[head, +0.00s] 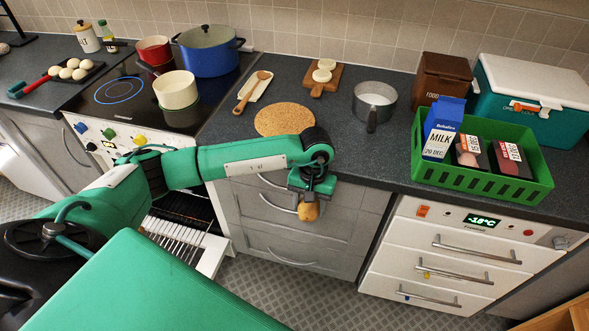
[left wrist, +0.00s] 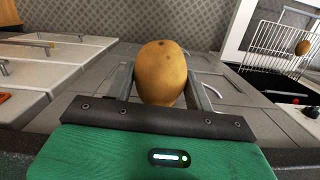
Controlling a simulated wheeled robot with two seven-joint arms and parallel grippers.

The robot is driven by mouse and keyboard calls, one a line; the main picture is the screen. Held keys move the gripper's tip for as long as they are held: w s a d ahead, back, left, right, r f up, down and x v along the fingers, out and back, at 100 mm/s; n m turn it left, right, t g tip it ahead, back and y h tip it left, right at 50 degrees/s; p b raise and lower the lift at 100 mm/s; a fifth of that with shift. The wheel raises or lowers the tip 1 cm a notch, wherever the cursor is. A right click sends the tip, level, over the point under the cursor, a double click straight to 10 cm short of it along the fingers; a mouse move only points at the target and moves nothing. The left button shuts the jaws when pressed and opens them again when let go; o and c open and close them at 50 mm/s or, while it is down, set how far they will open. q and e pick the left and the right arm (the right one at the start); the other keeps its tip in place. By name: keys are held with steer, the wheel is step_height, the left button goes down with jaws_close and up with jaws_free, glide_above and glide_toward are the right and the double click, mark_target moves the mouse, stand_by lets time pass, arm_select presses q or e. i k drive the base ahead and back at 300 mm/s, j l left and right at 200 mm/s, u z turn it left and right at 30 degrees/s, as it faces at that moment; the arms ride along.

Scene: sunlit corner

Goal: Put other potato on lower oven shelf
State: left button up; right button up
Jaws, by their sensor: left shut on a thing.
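My left gripper (head: 307,201) is shut on a brown potato (head: 309,212), held in front of the grey drawers, right of the oven. In the left wrist view this potato (left wrist: 161,70) sits between the two fingers. A second potato (left wrist: 303,47) lies on a wire oven shelf (left wrist: 270,42) at the right of that view. In the head view the oven (head: 212,262) is open at lower left, with a wire shelf (head: 178,247) showing; my left arm hides part of it. I cannot tell clearly which shelf level that is. My right gripper is not in view.
The counter above holds a cork mat (head: 284,119), a small saucepan (head: 374,103) and a green crate (head: 482,184) with milk and packages. Pots (head: 207,50) stand on and behind the hob. Drawer handles (head: 295,262) stick out near the held potato. Floor in front is clear.

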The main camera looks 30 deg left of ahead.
mark_target(168, 241)
steer(key=k+j, duration=0.3)
steer(key=k, duration=0.15)
steer(key=k+j+z, duration=0.1)
steer(key=k+j, duration=0.2)
steer(key=k, duration=0.2)
steer(key=k+j, duration=0.1)
steer(key=j, duration=0.25)
steer(key=k+j+z, duration=0.1)
steer(key=j, duration=0.3)
steer(key=k+j, duration=0.1)
steer(key=j, duration=0.25)
steer(key=k+j, duration=0.15)
steer(key=j, duration=0.2)
steer(key=k+j+z, duration=0.1)
steer(key=j, duration=0.25)
steer(key=i+j, duration=0.15)
steer(key=j, duration=0.2)
steer(key=i+j, duration=0.15)
steer(key=j, duration=0.15)
steer(key=i+j+z, duration=0.1)
steer(key=j, duration=0.25)
